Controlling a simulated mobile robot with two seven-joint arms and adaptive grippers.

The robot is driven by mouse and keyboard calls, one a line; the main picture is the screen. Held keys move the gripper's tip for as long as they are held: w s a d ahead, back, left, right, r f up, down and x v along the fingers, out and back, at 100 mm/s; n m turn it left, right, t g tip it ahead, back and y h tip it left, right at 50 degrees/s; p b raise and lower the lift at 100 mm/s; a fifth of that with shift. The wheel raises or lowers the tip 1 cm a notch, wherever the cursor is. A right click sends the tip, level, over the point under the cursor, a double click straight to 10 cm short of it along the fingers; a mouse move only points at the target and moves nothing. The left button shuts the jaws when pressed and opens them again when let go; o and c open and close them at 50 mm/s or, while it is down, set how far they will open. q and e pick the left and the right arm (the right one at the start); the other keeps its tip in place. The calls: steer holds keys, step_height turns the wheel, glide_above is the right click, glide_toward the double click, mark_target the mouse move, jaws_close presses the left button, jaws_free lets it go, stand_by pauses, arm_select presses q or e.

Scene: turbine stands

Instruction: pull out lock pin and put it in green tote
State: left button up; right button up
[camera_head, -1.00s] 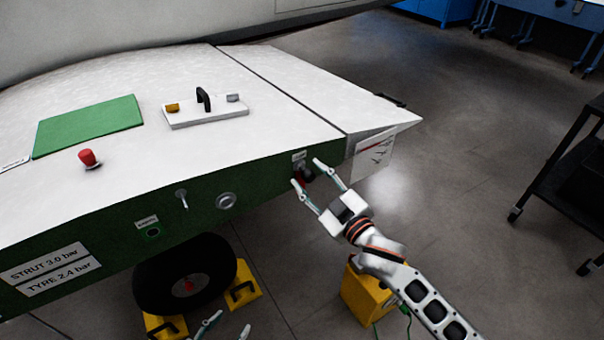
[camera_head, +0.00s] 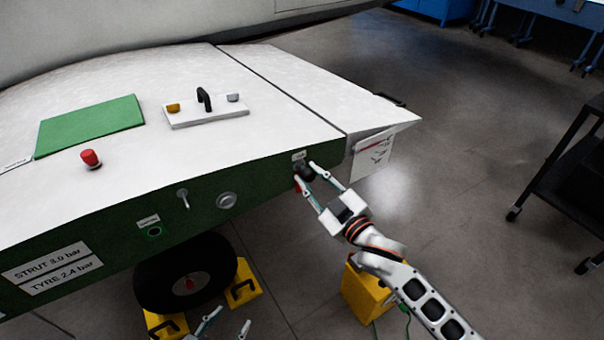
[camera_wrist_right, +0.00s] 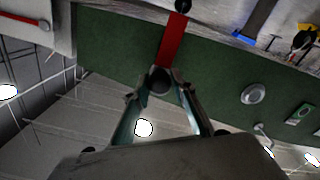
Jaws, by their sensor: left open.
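The lock pin's dark round knob (camera_wrist_right: 160,80) is at the green front face, with a red strip (camera_wrist_right: 172,40) beside it in the right wrist view. In the head view the knob (camera_head: 307,173) is partly covered by my right gripper (camera_head: 304,172). The right fingertips (camera_wrist_right: 162,76) are on both sides of the knob and look closed on it; the knob is still at the panel. My left gripper (camera_head: 227,326) is open and empty at the bottom edge, only its fingertips showing. I see no clear green tote; a flat green rectangle (camera_head: 90,126) lies on the white top.
A white plate with a black handle (camera_head: 204,99) and a red knob (camera_head: 91,159) are on top. A toggle (camera_head: 183,198) and a round silver fitting (camera_head: 226,200) are on the front. A wheel (camera_head: 185,278), yellow chocks (camera_head: 243,282) and a yellow box (camera_head: 366,293) stand below. A dark cart (camera_head: 570,185) is at right.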

jaws_close()
steer(key=shift+s, duration=0.1)
steer(key=shift+s+d+r, duration=0.1)
steer(key=shift+s+d, duration=0.1)
steer(key=shift+d, duration=0.05)
steer(key=shift+s+d+p, duration=0.15)
steer(key=shift+s+p, duration=0.05)
steer(key=shift+p, duration=0.2)
steer(key=shift+p+v, duration=0.5)
steer(key=shift+v, duration=0.4)
steer(key=shift+p+v, duration=1.1)
steer(key=shift+v, duration=1.6)
